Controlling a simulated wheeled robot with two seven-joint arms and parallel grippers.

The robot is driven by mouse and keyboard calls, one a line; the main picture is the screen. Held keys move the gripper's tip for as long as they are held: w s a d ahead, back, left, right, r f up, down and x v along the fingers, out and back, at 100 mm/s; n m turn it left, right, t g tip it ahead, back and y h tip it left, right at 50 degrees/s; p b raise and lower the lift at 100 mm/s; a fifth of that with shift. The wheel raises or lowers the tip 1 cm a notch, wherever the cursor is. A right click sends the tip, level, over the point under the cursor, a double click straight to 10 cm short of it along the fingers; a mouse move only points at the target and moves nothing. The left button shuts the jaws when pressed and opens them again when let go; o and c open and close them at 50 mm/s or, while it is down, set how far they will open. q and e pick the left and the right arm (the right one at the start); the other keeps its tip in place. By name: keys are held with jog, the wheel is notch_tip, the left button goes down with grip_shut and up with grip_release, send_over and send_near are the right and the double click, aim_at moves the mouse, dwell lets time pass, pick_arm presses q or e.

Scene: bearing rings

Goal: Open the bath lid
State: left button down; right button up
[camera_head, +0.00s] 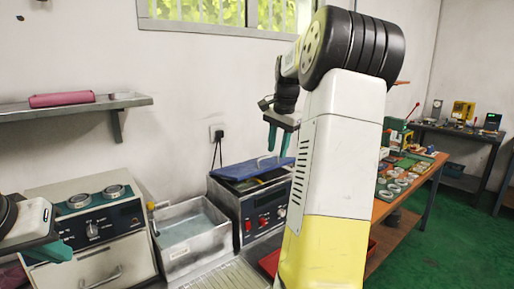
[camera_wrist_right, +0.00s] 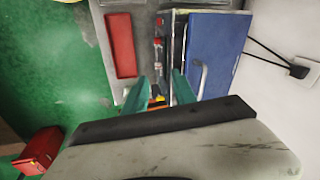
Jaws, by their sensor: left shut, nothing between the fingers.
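The bath is the grey box unit (camera_head: 252,215) with red knobs against the wall. Its blue lid (camera_head: 250,167) lies about flat on top, with a thin metal handle. In the right wrist view the blue lid (camera_wrist_right: 222,45) is at upper right, and its pale bar handle (camera_wrist_right: 201,80) stands along its near edge. My right gripper (camera_head: 278,152) points down above the lid. Its teal fingers (camera_wrist_right: 160,78) are apart and empty, with the handle just right of them, not between them. My left gripper (camera_head: 58,250) is shut and empty at the lower left.
An open metal basin (camera_head: 188,238) stands left of the bath. A heater unit with round dials (camera_head: 100,220) is further left. A wall shelf (camera_head: 75,108) holds a pink case. A socket with cables (camera_head: 217,133) is behind the bath. A red tray (camera_wrist_right: 120,45) lies in front.

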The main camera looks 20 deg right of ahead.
jog(key=shift+c, duration=1.3)
jog(key=a+f+m+y, duration=0.1)
jog(key=f+y, duration=0.1)
jog(key=f+m+y, duration=0.1)
jog(key=f, duration=0.2)
jog(key=a+f+m+y, duration=0.1)
jog(key=f+y, duration=0.1)
jog(key=f, duration=0.1)
jog(key=shift+s+a+f+y, duration=0.1)
jog(key=shift+a+y, duration=0.2)
grip_shut()
jog(key=w+d+f+m+t+h, duration=0.1)
jog(key=d+f+m+t, duration=0.3)
jog(key=d+m+t, duration=0.4)
jog(key=w+d+f+m+t, duration=0.1)
jog(key=d+f+m+t, duration=0.2)
jog(key=d+m+t, duration=0.55)
jog(key=w+g, duration=0.1)
jog(key=w, duration=0.8)
jog(key=shift+w+m+g, duration=0.25)
jog(key=shift+m+g, duration=0.1)
jog(key=shift+m, duration=0.1)
